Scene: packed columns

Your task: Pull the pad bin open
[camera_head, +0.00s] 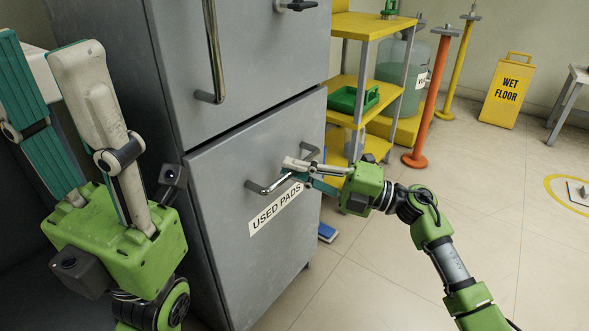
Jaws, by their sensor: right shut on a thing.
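The pad bin is the lower grey front (262,262) of a metal cabinet, with a white label (275,209) reading "USED PADS". Its metal bar handle (264,187) runs above the label. My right gripper (292,170) reaches in from the right and is shut on this handle, its fingers covering the bar's middle. The front looks flush, or nearly so, with the cabinet. My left gripper (62,85) is large at the left, pointing up, with its fingers apart and nothing seen between them. It is clear of the handle.
The upper cabinet door (255,55) has a long vertical handle. A yellow shelf cart (372,25) with a green tray (352,100) stands behind. Orange and yellow posts and a wet floor sign (506,90) are farther back. Floor to the right is mostly free.

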